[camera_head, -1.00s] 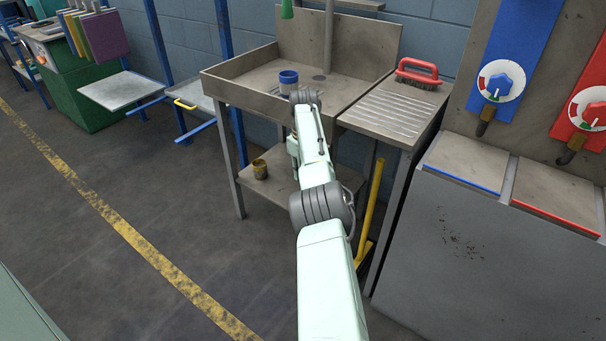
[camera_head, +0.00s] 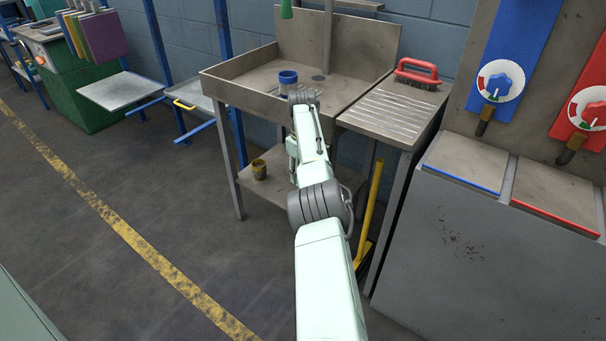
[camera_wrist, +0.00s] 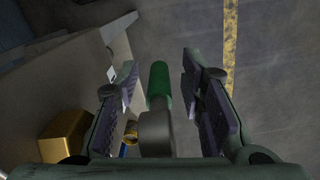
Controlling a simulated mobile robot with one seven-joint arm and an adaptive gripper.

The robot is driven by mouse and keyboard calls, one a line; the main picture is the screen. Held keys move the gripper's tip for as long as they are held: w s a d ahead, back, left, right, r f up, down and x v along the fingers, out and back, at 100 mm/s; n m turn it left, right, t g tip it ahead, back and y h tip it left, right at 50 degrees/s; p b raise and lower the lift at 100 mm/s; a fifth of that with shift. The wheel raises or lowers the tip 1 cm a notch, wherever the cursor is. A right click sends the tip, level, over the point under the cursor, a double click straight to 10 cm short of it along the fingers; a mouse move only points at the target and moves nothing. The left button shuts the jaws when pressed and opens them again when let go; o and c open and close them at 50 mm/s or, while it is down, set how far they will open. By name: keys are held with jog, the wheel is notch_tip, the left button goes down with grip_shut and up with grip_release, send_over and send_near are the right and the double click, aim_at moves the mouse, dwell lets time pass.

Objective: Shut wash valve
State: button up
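A green handle (camera_wrist: 159,82) with a rounded dark grey end (camera_wrist: 156,134) shows in the wrist view; it looks like the wash valve's lever. My gripper (camera_wrist: 158,85) is open, with one finger on each side of the handle and a visible gap on both sides. In the head view my arm reaches to the front of the sink (camera_head: 247,87), and my fingers are hidden there behind the wrist. I cannot make out this handle in the head view. A separate green piece (camera_head: 287,9) hangs above the sink at the top edge.
A blue-rimmed cup (camera_head: 288,77) is at the sink, just beyond my wrist. A red brush (camera_head: 417,72) lies on the drainboard (camera_head: 390,112). A yellow handle (camera_head: 371,215) leans below. Open floor lies left.

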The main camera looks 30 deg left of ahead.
notch_tip(320, 180, up, 12)
dwell(0.6)
jog(key=shift+s, duration=0.1)
dwell(0.4)
